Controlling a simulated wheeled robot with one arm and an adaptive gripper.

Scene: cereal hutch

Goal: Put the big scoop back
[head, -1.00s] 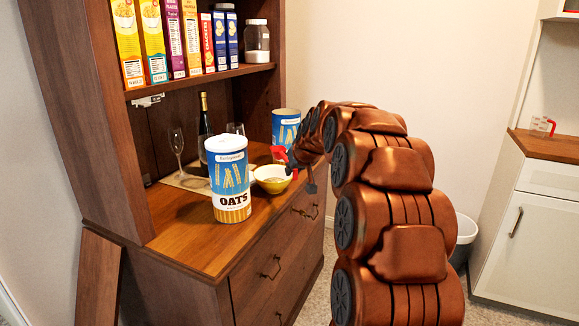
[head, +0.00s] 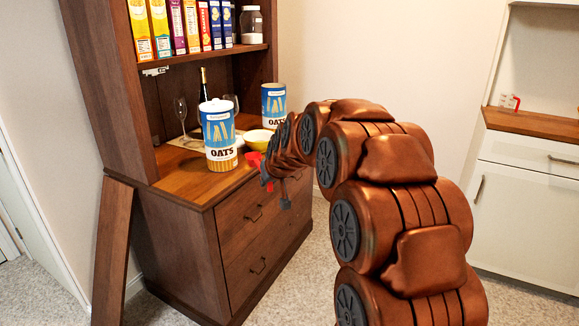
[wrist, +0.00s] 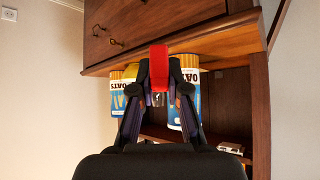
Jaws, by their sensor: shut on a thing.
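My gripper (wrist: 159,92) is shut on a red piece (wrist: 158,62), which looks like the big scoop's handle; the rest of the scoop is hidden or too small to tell. In the head view the red piece (head: 255,160) shows at the end of my arm, in front of the hutch's counter edge. An oats canister with a white lid (head: 219,140) stands on the counter, left of the gripper. A second oats canister (head: 273,103) stands farther back; no white lid shows on it. Both canisters appear upside down in the wrist view.
A yellow bowl (head: 258,140) sits behind my gripper on the hutch counter (head: 192,182). A bottle (head: 203,85) and glasses (head: 181,112) stand at the back. Cereal boxes (head: 177,25) fill the shelf above. A measuring cup with a red handle (head: 510,102) is on the far-right counter.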

